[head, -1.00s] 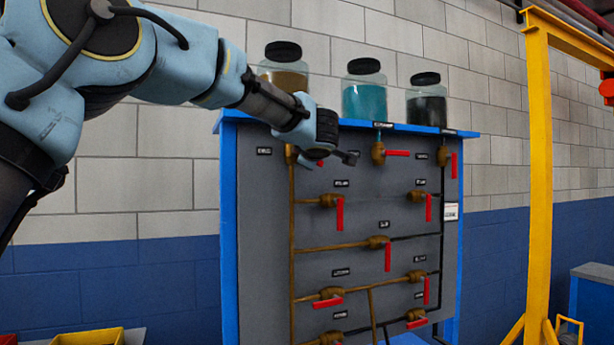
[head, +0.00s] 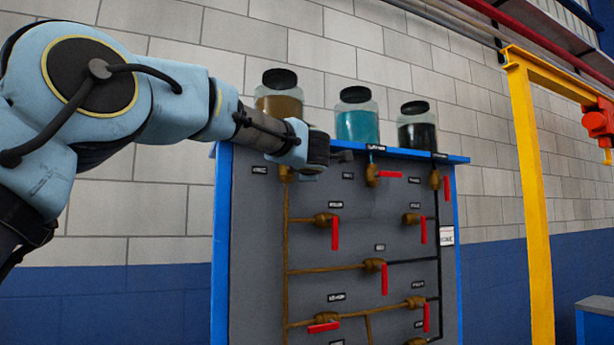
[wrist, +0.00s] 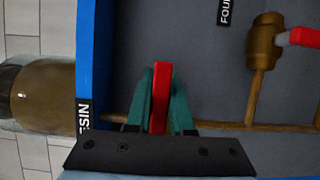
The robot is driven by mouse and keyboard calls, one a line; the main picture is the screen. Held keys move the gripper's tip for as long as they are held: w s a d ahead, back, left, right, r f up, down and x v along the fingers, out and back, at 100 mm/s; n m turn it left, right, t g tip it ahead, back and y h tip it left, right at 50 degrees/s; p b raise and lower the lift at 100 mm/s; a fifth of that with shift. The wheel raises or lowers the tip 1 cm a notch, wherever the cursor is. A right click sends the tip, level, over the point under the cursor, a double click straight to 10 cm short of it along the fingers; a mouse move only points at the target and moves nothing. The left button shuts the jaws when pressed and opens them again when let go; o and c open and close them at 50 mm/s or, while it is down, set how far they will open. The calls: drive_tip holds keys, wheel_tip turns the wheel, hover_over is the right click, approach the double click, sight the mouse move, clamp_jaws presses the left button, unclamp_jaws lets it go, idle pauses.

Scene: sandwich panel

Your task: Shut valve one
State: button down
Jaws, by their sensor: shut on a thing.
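Valve one is probably the top-left brass valve (head: 286,173) below the brown jar; I cannot read its number. In the wrist view its red handle (wrist: 160,97) stands between my green fingers. My gripper (wrist: 160,100) is shut on this handle. The handle lies across the brown pipe (wrist: 225,126), at about a right angle to it. The black palm hides the handle's base and the valve body there. In the head view my gripper (head: 338,156) is at the panel's top left, and my wrist hides the handle.
The grey panel (head: 260,250) has a blue frame and several other red-handled valves, one (head: 335,233) just below my gripper. Brown (head: 280,105), teal (head: 357,125) and black (head: 417,137) jars stand on top. A yellow gantry (head: 535,200) stands to the right.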

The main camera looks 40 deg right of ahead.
idle(0.3)
drive_tip(key=c, duration=0.8)
unclamp_jaws()
drive_tip(key=b+v, duration=0.3)
drive_tip(key=v, duration=0.7)
drive_tip(key=shift+s+a, duration=0.25)
drive_tip(key=shift+s, duration=0.05)
